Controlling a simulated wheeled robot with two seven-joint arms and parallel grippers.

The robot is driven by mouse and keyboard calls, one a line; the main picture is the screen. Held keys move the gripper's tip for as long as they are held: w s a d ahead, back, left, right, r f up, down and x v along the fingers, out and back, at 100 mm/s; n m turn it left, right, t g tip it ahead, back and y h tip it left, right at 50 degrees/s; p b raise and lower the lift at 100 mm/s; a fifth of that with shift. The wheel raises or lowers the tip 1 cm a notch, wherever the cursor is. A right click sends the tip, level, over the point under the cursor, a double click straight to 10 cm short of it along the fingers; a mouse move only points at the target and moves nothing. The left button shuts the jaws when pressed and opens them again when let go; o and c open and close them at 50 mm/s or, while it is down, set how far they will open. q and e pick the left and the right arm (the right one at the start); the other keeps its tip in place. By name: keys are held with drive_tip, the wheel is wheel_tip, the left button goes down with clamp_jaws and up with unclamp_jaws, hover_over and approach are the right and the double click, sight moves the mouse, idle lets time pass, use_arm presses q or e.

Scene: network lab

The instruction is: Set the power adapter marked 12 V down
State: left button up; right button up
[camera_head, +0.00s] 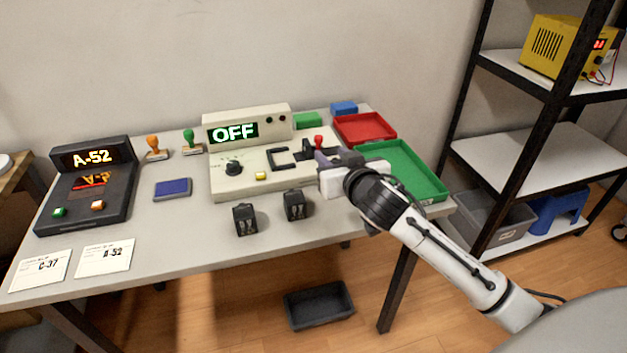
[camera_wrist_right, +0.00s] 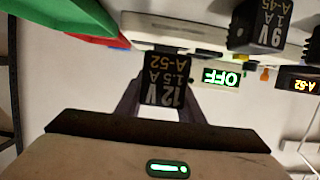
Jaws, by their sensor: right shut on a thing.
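The power adapter marked 12 V (camera_wrist_right: 165,82) is a black block with "12 V 1.5 A A-52" in light print, upside down in the right wrist view. My right gripper (camera_wrist_right: 163,95) is shut on it, one finger on each side. In the head view my right gripper (camera_head: 322,158) is over the right end of the beige test unit (camera_head: 222,184), near the green tray. The held adapter is largely hidden there, and I cannot tell whether it touches anything. My left gripper is not in view.
Two black adapters (camera_head: 245,219) (camera_head: 295,205) stand at the table's front; one reads 9 V (camera_wrist_right: 262,25). The unit's display reads OFF (camera_head: 234,132). A green tray (camera_head: 432,188) and red tray (camera_head: 384,122) are right. A dark console (camera_head: 85,205) shows A-52.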

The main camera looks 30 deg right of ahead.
wheel_tip(320, 180, down, 7)
drive_tip(key=shift+f+b, duration=0.1)
drive_tip(key=shift+b, duration=0.55)
drive_tip(key=o, duration=1.2)
drive_tip(key=shift+c, duration=0.2)
drive_tip(key=p+v, duration=0.1)
drive_tip(key=v, duration=1.1)
